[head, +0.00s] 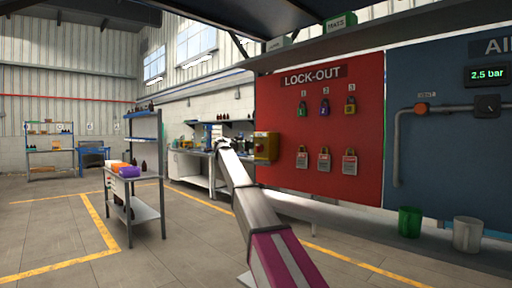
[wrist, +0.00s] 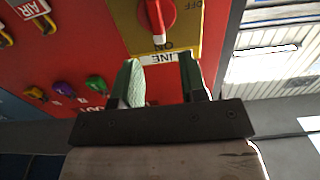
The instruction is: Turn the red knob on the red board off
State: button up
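The red board (head: 320,165), headed LOCK-OUT, stands at the centre right in the head view. A yellow box (head: 273,147) is at its left edge. The red knob (wrist: 155,14) on the yellow plate (wrist: 185,30) shows at the top of the wrist view, which is upside down. The knob's white mark points toward the ON label; OFF is at the plate's upper right. My gripper (wrist: 162,82) is open, its two greenish fingers apart with nothing between them. It appears apart from the knob, below it in the wrist view. In the head view the gripper's fingertips are hard to make out.
Coloured padlocks (head: 324,108) and tagged locks (head: 323,160) hang on the board. A blue board (head: 445,160) with pipe and gauge is to the right. Green (head: 409,222) and white (head: 467,235) bins stand below. A shelf cart (head: 147,212) stands left, with open floor around it.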

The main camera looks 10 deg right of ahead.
aim_at(259, 148)
jog(key=x, duration=0.6)
jog(key=shift+d, duration=0.1)
grip_shut()
